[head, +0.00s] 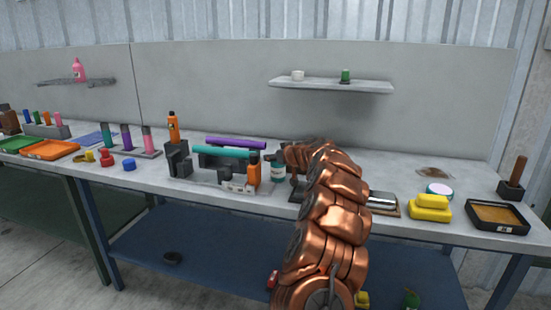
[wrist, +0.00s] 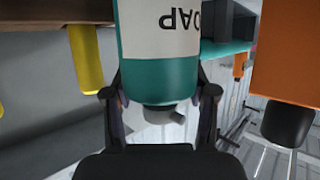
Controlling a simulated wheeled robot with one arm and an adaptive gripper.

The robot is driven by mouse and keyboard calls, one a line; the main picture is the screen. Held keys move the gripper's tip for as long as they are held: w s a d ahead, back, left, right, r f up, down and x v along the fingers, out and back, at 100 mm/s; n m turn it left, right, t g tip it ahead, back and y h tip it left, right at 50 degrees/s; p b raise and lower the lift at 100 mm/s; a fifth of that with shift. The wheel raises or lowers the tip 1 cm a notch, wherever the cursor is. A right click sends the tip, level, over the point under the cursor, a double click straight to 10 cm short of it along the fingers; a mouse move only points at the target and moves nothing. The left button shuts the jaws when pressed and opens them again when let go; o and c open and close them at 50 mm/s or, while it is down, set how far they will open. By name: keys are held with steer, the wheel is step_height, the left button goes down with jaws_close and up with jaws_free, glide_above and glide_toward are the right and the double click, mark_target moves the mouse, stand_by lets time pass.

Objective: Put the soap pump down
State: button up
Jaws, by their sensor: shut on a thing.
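The soap pump (head: 277,174) is a teal bottle with a white label and a dark top. In the head view it is at my gripper (head: 273,157), by the right end of the grey holder, over the bench (head: 150,177). I cannot tell whether its base touches the bench top. In the wrist view the soap pump (wrist: 158,75) appears upside down, with its label letters inverted and its grey nozzle towards me. The two dark fingers of my gripper (wrist: 160,95) are on either side of it, shut on it.
An orange bottle (head: 253,168) stands close left of the soap pump. A grey holder (head: 200,170) with teal and purple tubes is further left. Yellow sponges (head: 430,208), a round tub (head: 439,190) and a black tray (head: 496,217) are to the right. Part of the bench is behind my arm.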

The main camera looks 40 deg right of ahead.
steer(key=shift+f+b, duration=0.2)
steer(key=shift+b, duration=0.1)
steer(key=o, duration=1.3)
steer(key=shift+c, duration=0.2)
steer(key=shift+r+p, duration=0.2)
steer(key=shift+p, duration=0.1)
steer(key=shift+s, duration=0.1)
steer(key=b+v, duration=0.1)
steer(key=v, duration=1)
steer(key=shift+s+r, duration=0.15)
steer(key=shift+s, duration=0.2)
steer(key=shift+a, duration=0.1)
